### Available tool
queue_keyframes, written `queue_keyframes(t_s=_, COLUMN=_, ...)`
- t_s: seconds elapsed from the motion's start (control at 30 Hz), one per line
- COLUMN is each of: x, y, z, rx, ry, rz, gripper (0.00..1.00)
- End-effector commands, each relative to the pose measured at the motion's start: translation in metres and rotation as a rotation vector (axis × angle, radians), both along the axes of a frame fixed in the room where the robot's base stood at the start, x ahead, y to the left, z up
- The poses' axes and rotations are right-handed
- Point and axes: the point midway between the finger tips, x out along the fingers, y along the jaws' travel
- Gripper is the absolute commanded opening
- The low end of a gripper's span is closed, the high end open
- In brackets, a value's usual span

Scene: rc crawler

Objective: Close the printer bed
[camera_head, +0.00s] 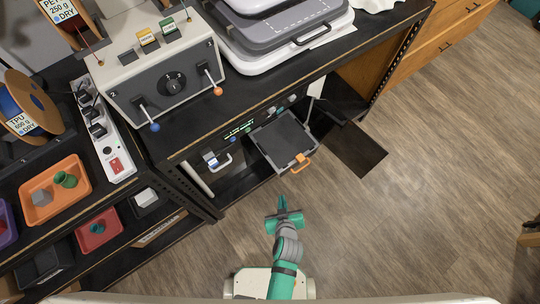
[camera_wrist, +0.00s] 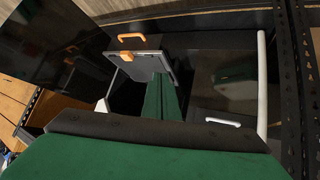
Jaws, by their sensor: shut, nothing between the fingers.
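The printer bed (camera_head: 268,139) is a dark grey plate in a light frame with an orange handle (camera_head: 300,163) at its front corner. It sticks out from the shelf under the black bench. The wrist view shows a grey plate (camera_wrist: 148,68) with an orange piece, and an orange handle (camera_wrist: 131,37) beyond it. My gripper (camera_head: 283,203) is shut and empty, in front of the bed and apart from it in the head view. Its green fingers (camera_wrist: 163,98) overlap the plate in the wrist view; contact cannot be told there.
A dark panel (camera_head: 358,150) stands out to the right of the bed. A small unit with a white handle (camera_head: 222,162) is left of it. The bench top (camera_head: 250,92) overhangs the shelf and carries a control box (camera_head: 165,85).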

Motion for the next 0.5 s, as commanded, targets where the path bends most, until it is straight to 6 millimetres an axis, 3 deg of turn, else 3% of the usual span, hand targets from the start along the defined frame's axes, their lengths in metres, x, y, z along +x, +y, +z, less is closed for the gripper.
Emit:
queue_keyframes(t_s=0.03, x=0.018, y=-0.004, z=-0.009, rx=0.002, ry=0.019, rz=0.022, gripper=0.00)
queue_keyframes(t_s=0.23, x=0.076, y=-0.008, z=-0.035, rx=0.032, ry=0.105, rz=0.165, gripper=0.00)
queue_keyframes(t_s=0.5, x=0.139, y=-0.012, z=-0.032, rx=0.084, ry=0.146, rz=0.365, gripper=0.00)
